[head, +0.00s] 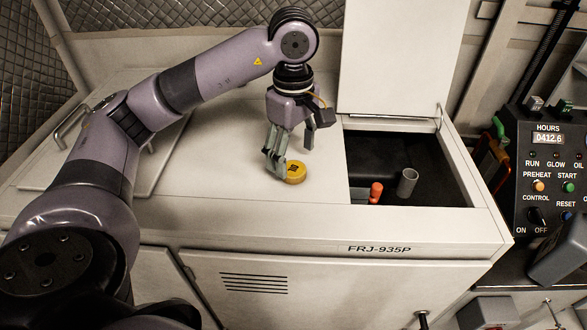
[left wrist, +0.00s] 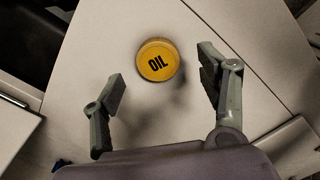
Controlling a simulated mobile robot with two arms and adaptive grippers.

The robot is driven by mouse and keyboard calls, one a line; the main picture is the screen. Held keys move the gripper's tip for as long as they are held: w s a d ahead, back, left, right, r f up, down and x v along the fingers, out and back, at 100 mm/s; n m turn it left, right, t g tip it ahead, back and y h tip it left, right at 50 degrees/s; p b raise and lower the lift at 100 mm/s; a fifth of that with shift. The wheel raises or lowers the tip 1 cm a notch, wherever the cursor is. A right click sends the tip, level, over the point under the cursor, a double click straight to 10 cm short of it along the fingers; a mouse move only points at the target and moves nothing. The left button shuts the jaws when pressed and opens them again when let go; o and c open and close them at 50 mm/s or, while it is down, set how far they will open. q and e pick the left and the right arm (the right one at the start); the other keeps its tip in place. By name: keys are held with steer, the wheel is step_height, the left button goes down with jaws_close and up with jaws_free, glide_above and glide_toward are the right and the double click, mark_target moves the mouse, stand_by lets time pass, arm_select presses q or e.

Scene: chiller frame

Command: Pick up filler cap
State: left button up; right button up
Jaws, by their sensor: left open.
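The filler cap (head: 295,172) is a round yellow cap with a dark mark on top. It lies on the pale top of the cabinet, left of the open hatch. My left gripper (head: 290,158) is directly above and beside the cap, fingers pointing down. In the left wrist view my left gripper (left wrist: 163,90) is open, with one finger on each side and the cap beyond the gap between them. Neither finger appears to touch it there. My right gripper is not in view.
The open hatch (head: 450,190) holds a grey filler tube (head: 407,182) and an orange-red handle (head: 376,192). Its raised lid (head: 400,60) stands behind. A control panel (head: 548,190) is at the right. The cabinet top (head: 200,190) left of the cap is clear.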

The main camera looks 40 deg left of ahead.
mark_target(294, 169)
arm_select(q)
steer(key=f, duration=0.2)
steer(key=f+p, duration=0.1)
steer(key=f, duration=0.1)
steer(key=shift+w+a, duration=0.15)
steer(key=shift+w, duration=0.05)
steer(key=shift+c, duration=0.5)
steer(key=c, duration=0.9)
